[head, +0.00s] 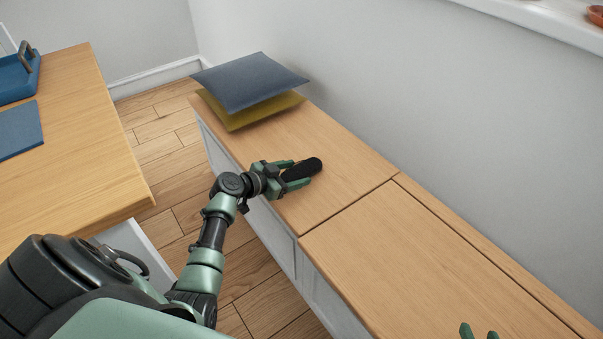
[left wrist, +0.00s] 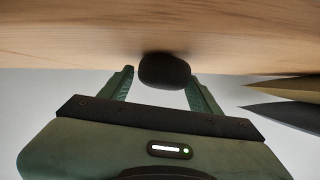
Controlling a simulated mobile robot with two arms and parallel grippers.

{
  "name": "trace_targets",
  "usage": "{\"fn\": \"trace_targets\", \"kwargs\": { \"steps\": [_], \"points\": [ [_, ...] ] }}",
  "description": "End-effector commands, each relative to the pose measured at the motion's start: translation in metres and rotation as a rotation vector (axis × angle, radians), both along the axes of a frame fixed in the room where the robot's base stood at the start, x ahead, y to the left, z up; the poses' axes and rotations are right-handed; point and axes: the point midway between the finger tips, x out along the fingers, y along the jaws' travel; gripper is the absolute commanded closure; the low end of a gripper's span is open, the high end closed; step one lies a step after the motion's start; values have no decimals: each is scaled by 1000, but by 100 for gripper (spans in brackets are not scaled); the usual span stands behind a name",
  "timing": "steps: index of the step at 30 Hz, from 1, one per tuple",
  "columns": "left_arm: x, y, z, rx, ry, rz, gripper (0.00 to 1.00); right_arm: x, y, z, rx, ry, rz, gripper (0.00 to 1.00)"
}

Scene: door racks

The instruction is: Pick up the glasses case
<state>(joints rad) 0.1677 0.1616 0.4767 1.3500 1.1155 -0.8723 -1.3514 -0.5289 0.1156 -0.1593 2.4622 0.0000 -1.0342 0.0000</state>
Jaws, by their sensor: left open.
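The glasses case (head: 304,169) is a black, rounded, elongated case lying on the wooden top of the low cabinet. In the left wrist view its dark rounded end (left wrist: 164,71) shows between the fingertips. My left gripper (head: 294,174) is open, with one finger on each side of the case; it also shows in the left wrist view (left wrist: 160,82). Gaps show between the fingers and the case in the wrist view. Only the green fingertips of my right gripper (head: 479,332) show at the bottom edge of the head view.
A blue cushion (head: 250,80) lies over a yellow cushion (head: 262,111) at the cabinet's far end. The cabinet top (head: 420,260) is bare toward the near right. A wooden desk (head: 80,150) stands at left with a blue tray (head: 18,80). A wall runs behind the cabinet.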

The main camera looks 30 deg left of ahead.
Motion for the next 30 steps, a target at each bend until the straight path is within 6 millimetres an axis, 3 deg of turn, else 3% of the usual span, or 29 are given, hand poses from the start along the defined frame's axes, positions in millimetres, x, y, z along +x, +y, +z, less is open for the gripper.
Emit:
{"fn": "trace_targets", "kwargs": {
  "steps": [4,11,17,18,26,30],
  "points": [
    [11,-3,-5,1,-1,1,37,10,4,8,14,-62,5,64],
    [12,-3,-5,1,1,0,37,11,4,11,16,-72,5,64],
    [11,-3,-5,1,1,0,87,11,4,11,16,-71,5,64],
    [11,-3,-5,1,1,0,90,11,4,10,16,-71,5,64],
    [11,-3,-2,2,0,0,90,10,4,11,14,-65,4,64],
    [11,-3,10,3,-1,0,90,-5,-2,-2,-5,28,-2,64]
  ]
}}
